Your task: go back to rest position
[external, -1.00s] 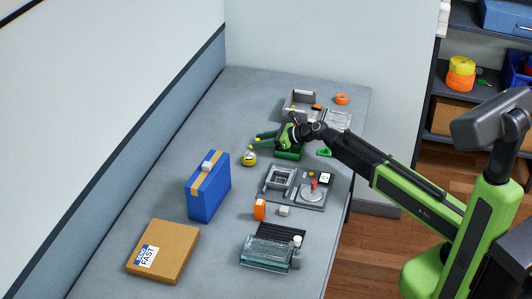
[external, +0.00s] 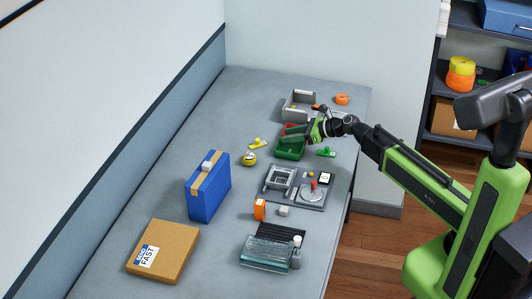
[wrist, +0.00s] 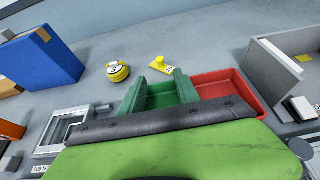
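My gripper (external: 291,134) is over the red and green bins in the middle right of the table in the external view. My arm reaches in from the right, partly bent. The green bin (external: 290,155) lies below the gripper. A yellow knobbed piece (external: 258,143) lies on the table left of the bins.
A yellow round tape (external: 249,159), a blue box (external: 208,190), a cardboard box (external: 170,250) and an orange item (external: 260,209) stand on the table. A grey fixture (external: 295,188) is in front of the bins. A grey box (external: 298,105) is behind them. Shelves are at right.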

